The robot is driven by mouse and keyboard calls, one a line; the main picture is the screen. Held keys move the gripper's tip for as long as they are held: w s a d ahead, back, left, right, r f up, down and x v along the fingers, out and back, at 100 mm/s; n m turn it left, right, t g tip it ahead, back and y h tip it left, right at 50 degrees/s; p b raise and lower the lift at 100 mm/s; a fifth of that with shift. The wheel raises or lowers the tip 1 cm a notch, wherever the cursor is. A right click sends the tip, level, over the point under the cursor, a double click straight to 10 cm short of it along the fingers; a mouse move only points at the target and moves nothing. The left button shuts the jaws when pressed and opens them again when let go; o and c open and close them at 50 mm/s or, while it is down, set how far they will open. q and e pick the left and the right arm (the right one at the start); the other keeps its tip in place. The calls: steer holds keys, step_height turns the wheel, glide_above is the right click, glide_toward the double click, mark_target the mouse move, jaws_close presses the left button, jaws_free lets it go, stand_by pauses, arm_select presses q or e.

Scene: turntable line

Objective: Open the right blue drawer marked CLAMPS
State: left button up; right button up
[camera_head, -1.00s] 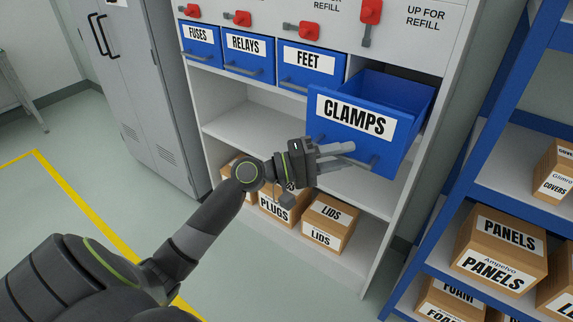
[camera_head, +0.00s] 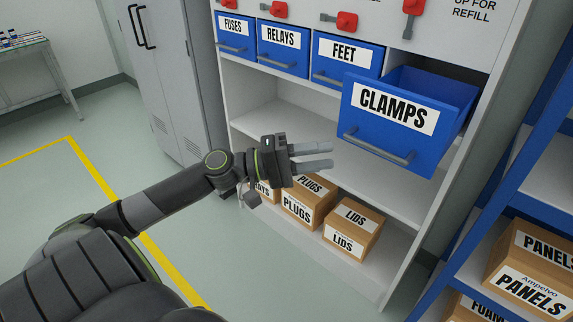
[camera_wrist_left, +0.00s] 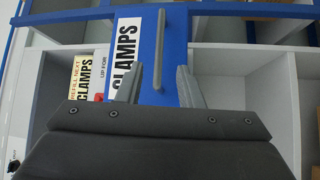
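The blue CLAMPS drawer (camera_head: 372,142) is pulled well out of the shelf unit at the right end of its row, and its inside shows. Its grey bar handle (camera_head: 379,147) runs along the lower front. My left gripper (camera_head: 330,157) is left of the handle, apart from it, with two fingers spread and nothing between them. In the left wrist view the left gripper (camera_wrist_left: 160,88) is open, facing the drawer front (camera_wrist_left: 173,60), with the handle (camera_wrist_left: 158,50) beyond the fingertips. My right gripper is not in view.
Shut FUSES (camera_head: 234,32), RELAYS (camera_head: 282,48) and FEET (camera_head: 345,60) drawers are left of CLAMPS. Cardboard boxes, PLUGS (camera_head: 297,208) and LIDS (camera_head: 345,240), stand on the lowest shelf. A blue rack (camera_head: 500,205) with PANELS boxes stands at right. The floor at left is clear.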

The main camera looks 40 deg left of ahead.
arm_select(q)
steer(key=r+p+v, duration=0.1)
steer(key=p+v, duration=0.5)
steer(key=shift+f, duration=0.45)
steer(key=shift+a, duration=0.1)
stand_by(0.5)
